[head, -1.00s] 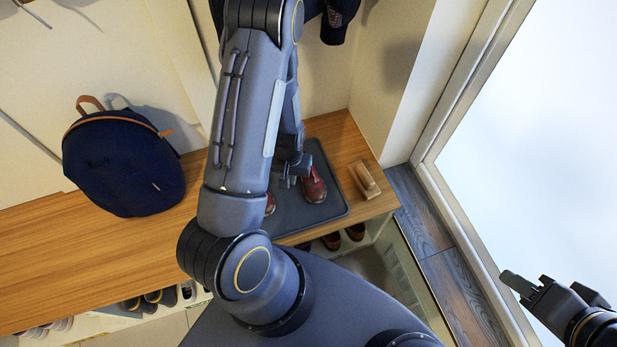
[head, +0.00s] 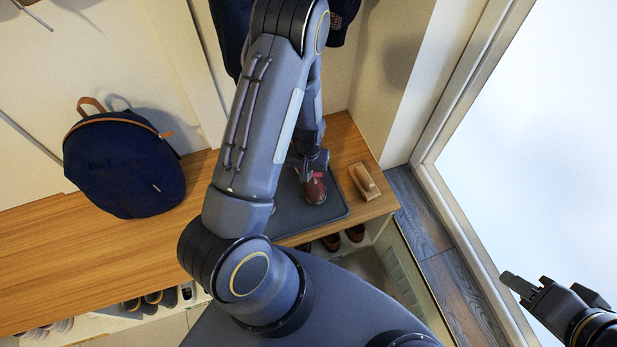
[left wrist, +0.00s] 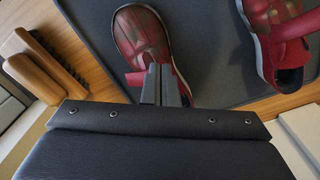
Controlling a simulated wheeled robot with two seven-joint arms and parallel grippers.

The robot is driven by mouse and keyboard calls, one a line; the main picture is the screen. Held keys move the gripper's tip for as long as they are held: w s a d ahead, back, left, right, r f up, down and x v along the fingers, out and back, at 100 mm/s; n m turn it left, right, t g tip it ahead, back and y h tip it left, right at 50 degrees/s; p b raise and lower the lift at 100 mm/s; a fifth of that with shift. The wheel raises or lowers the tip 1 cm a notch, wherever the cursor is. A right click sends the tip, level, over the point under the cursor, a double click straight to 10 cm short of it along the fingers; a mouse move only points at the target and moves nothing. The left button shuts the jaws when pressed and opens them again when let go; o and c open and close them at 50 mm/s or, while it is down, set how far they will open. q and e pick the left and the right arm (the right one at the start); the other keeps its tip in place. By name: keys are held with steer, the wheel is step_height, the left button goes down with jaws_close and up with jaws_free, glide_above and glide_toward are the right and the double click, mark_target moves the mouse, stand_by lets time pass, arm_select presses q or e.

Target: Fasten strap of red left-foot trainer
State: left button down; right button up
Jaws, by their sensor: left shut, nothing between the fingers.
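The red left-foot trainer (left wrist: 141,34) stands on the dark mat, toe toward the top of the left wrist view; in the head view it (head: 314,190) shows beyond my left arm. My left gripper (left wrist: 158,72) is shut and empty, its fingertips over the shoe's rear part. A red strap piece (left wrist: 135,79) sticks out just left of the fingers; contact and fastening cannot be told. The other red trainer (left wrist: 284,45) stands to the right, a red strap across it; my arm hides it in the head view. My right gripper (head: 540,290) is at far right, away from the shoes; its opening is unclear.
The mat (head: 290,217) lies on a wooden bench (head: 100,250). A wooden brush (head: 364,181) lies right of the mat, and a navy backpack (head: 122,165) stands at left. Shoes (head: 355,232) sit in cubbies below. A wall and bright window (head: 540,140) are at right.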

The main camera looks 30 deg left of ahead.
arm_select(q)
steer(key=shift+w+d, duration=0.45)
steer(key=shift+w, duration=0.2)
steer(key=shift+w+d, duration=0.45)
steer(key=shift+w, duration=0.2)
steer(key=shift+f, duration=0.25)
steer(key=shift+r, duration=0.1)
stand_by(0.3)
step_height(320, 180, up, 9)
steer(key=p, duration=0.6)
stand_by(0.4)
step_height(320, 180, up, 8)
steer(key=p, duration=0.1)
glide_above(317, 174)
stand_by(0.4)
stand_by(2.0)
